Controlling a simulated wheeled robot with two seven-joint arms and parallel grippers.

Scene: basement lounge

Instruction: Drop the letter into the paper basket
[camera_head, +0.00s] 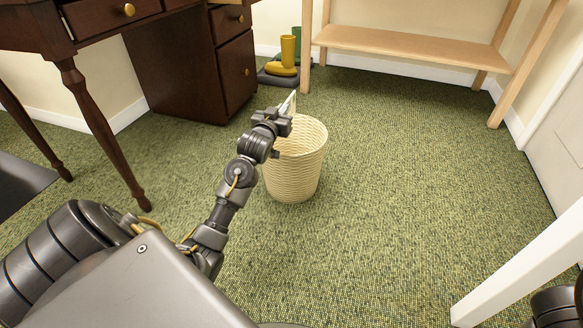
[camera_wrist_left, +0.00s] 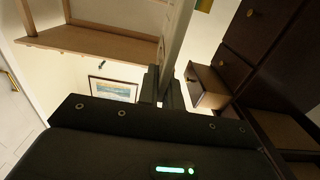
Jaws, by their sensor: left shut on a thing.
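The paper basket (camera_head: 295,170) is a round, cream, woven basket standing upright on the green carpet in the head view. My left gripper (camera_head: 285,113) is above the left part of its rim. It is shut on the letter (camera_head: 291,101), a thin pale sheet held on edge that sticks up from the fingers. In the left wrist view the letter (camera_wrist_left: 178,40) rises between the fingers (camera_wrist_left: 163,92). The gripper and wrist hide part of the basket's opening, so I cannot see what lies inside. My right gripper is out of view.
A dark wooden desk (camera_head: 185,70) with drawers stands at the left. Yellow boots (camera_head: 283,60) sit on a dark tray behind the basket. A light wooden bench (camera_head: 410,45) is at the back. A white post (camera_head: 530,262) slants at the lower right. Carpet right of the basket is clear.

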